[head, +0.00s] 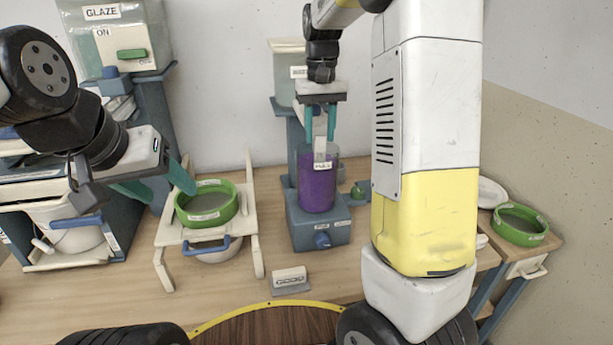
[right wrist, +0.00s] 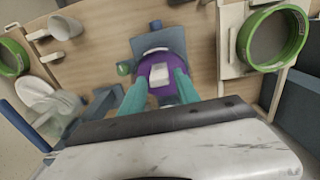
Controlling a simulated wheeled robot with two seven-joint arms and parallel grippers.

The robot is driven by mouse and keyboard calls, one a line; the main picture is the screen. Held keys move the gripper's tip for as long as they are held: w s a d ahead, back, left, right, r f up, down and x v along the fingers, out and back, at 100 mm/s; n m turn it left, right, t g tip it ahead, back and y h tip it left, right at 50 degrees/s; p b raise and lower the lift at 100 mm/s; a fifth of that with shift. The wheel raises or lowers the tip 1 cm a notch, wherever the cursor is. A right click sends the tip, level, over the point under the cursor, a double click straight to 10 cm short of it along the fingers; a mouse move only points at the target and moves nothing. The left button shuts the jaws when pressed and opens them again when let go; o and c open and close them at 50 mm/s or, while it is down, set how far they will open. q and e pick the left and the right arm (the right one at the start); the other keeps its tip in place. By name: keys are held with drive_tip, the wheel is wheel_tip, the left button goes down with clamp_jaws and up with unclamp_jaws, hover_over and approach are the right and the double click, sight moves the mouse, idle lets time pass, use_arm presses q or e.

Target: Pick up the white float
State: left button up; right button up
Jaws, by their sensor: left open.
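The white float (head: 320,150) stands upright in a clear cylinder of purple glaze (head: 317,190) on a blue stand. Its pale top also shows in the right wrist view (right wrist: 160,75). My right gripper (head: 320,138) points down over the cylinder. Its teal fingers are apart, with their tips at either side of the float's top and small gaps seeming to show. I cannot tell whether a finger touches it. My left gripper (head: 160,187) is open and empty at the left, in front of the green-rimmed sieve (head: 209,204).
The sieve sits on a cream rack (head: 162,232) left of the cylinder. A small label block (head: 290,279) stands in front. A glaze tank (head: 115,30) is at the back left. Another green sieve (head: 520,225) is at the right. My right arm hides part of the table.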

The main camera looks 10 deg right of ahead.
sight(320, 148)
wheel_tip(320, 148, down, 5)
drive_tip(key=shift+w+d+r, duration=0.1)
clamp_jaws()
idle(1.5)
